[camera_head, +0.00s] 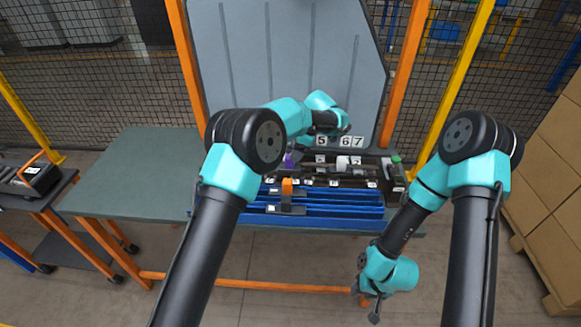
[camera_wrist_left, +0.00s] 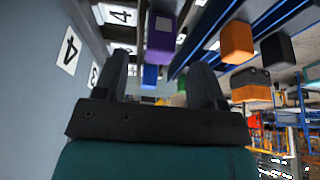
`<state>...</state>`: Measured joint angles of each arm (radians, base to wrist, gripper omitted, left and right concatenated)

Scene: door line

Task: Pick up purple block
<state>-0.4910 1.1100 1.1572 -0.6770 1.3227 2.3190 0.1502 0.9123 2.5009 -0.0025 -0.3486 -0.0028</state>
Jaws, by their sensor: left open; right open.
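The purple block (camera_wrist_left: 165,35) shows in the left wrist view, beyond the fingertips of my left gripper (camera_wrist_left: 161,72) and roughly in line with the gap between them. The two fingers are apart, and nothing is clasped between them. In the head view the purple block (camera_head: 289,160) is a small shape at the left of the rack, partly hidden by my left arm. The left fingertips are hard to make out there. My right gripper (camera_head: 365,303) is open and empty, low in front of the bench and away from the blocks.
An orange block (camera_head: 287,186) stands in front of the purple one; it also shows in the left wrist view (camera_wrist_left: 237,42), beside a black block (camera_wrist_left: 277,49). Blue rails (camera_head: 330,211) run along the bench front. A large grey panel (camera_head: 290,60) stands behind. The green tabletop (camera_head: 135,175) is clear.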

